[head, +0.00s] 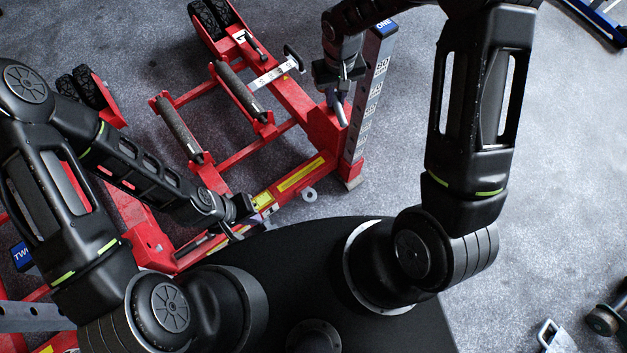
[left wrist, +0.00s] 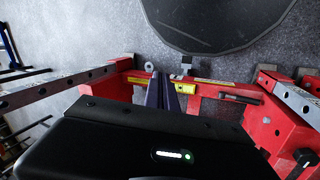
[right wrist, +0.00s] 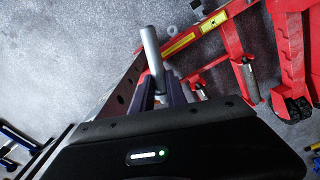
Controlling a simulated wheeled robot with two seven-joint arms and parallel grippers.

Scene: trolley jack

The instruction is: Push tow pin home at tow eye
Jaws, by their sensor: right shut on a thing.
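The tow pin (head: 339,108) is a plain silver rod. In the right wrist view the pin (right wrist: 152,52) sticks out beyond the fingers. The tow eye looks to be the grey ring (head: 310,195) on the near edge of the red beam; it also shows in the left wrist view (left wrist: 150,67). The pin is clear of this ring. My left gripper (head: 240,210) is at the beam, left of the ring, its fingers close together with nothing visible between them.
The red trolley jack frame (head: 300,178) has rollers and wheels behind the beam. A grey perforated post (head: 368,98) with a blue cap stands close beside my right gripper. Open floor (head: 545,190) lies right. Loose metal items (head: 603,320) lie bottom right.

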